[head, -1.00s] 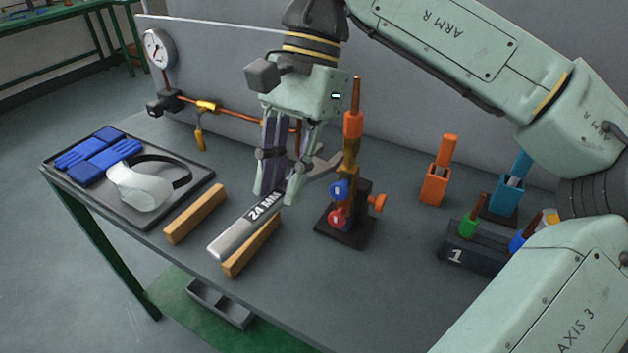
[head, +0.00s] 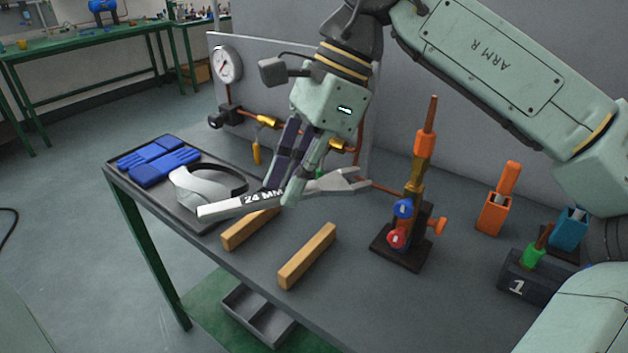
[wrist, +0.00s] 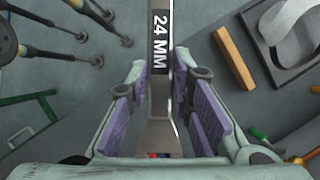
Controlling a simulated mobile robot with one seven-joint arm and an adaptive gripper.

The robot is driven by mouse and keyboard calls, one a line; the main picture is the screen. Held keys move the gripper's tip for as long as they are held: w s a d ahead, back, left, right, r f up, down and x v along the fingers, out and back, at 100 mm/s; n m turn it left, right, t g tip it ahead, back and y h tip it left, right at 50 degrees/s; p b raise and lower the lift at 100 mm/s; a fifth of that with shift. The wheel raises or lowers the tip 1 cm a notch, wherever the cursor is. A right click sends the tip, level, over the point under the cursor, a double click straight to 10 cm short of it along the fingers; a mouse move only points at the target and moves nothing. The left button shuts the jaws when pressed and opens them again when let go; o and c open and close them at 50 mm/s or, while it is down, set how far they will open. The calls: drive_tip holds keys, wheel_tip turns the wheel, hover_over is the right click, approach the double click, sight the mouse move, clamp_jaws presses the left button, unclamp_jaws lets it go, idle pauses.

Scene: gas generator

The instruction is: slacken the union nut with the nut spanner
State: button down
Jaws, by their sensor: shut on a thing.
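The nut spanner (head: 222,208), a grey open-ended tool marked 24 MM, is held off the table by my gripper (head: 283,190). Its handle points left and its forked jaw points right in the head view. My gripper is shut around its shaft; the spanner (wrist: 158,98) also runs between the fingers in the wrist view. A brass fitting (head: 416,179), apparently with the union nut, is on the upright stand (head: 401,247) below an orange part, with blue and red knobs beneath. The spanner's jaw is left of this fitting, apart from it. The nut itself is not clearly distinguishable.
Two wooden blocks (head: 307,256) lie at the table's front. A tray (head: 119,173) holds blue gloves and a visor (head: 200,190) at left. A gauge (head: 228,64) and copper pipe (head: 293,132) are behind. Orange (head: 493,214) and blue holders stand at right.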

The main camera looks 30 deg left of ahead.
sight(341, 180)
idle(0.4)
drive_tip(key=shift+w+d+p, duration=0.35)
drive_tip(key=shift+w+d, duration=0.35)
drive_tip(key=shift+w, duration=0.3)
drive_tip(key=shift+w+d+p, duration=0.4)
drive_tip(key=shift+w+d, duration=0.35)
drive_tip(key=shift+w, duration=0.3)
drive_tip(key=shift+w+d+p, duration=0.35)
drive_tip(key=shift+w+d, duration=0.35)
drive_tip(key=shift+w, duration=0.3)
drive_tip(key=shift+w+d, duration=0.15)
drive_tip(key=shift+w, duration=0.1)
drive_tip(key=shift+w+d+p, duration=0.45)
drive_tip(key=shift+w+d, duration=0.3)
drive_tip(key=shift+w, duration=0.3)
drive_tip(key=shift+d, duration=0.1)
